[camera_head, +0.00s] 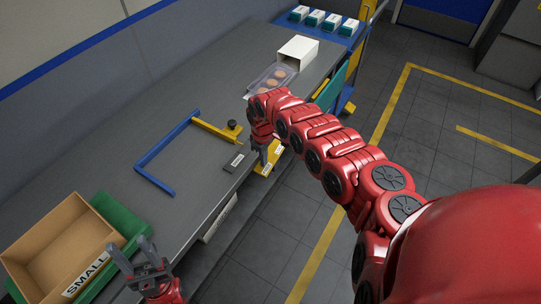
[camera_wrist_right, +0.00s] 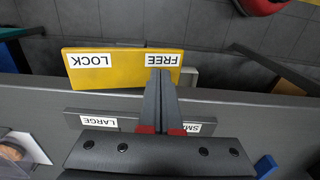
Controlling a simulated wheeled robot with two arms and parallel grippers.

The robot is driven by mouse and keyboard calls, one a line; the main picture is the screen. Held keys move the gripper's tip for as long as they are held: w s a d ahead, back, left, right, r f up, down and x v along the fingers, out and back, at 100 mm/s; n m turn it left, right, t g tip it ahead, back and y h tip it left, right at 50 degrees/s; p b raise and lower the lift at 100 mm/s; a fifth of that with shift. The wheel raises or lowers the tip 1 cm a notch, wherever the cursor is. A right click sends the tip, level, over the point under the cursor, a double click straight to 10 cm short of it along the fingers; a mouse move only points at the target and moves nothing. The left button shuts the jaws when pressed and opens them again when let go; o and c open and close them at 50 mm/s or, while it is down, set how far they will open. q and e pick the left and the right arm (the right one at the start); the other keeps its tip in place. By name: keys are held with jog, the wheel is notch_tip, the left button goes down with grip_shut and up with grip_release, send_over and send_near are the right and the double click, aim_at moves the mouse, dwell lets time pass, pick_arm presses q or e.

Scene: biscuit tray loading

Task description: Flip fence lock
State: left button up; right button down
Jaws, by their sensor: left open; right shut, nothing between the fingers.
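The yellow lock plate (camera_wrist_right: 118,78) hangs at the table's front edge, with LOCK and FREE labels reading upside down in the right wrist view. It also shows partly in the head view (camera_head: 266,169), behind my right gripper. My right gripper (camera_wrist_right: 161,74) is shut and empty, its tips over the lower edge of the FREE label; I cannot tell if they touch. My left gripper (camera_head: 132,250) is open and empty near the front edge.
A dark plate (camera_wrist_right: 95,120) marked LARGE, with a partly hidden second label, lies on the table. A clear tray of biscuits (camera_head: 270,80) and a white box (camera_head: 298,49) stand farther back. A cardboard box (camera_head: 90,240) marked SMALL sits in a green tray (camera_head: 128,220).

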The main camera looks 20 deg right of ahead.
notch_tip(320, 180, up, 7)
jog(key=p, duration=0.5)
jog(key=shift+f, duration=0.15)
dwell(0.4)
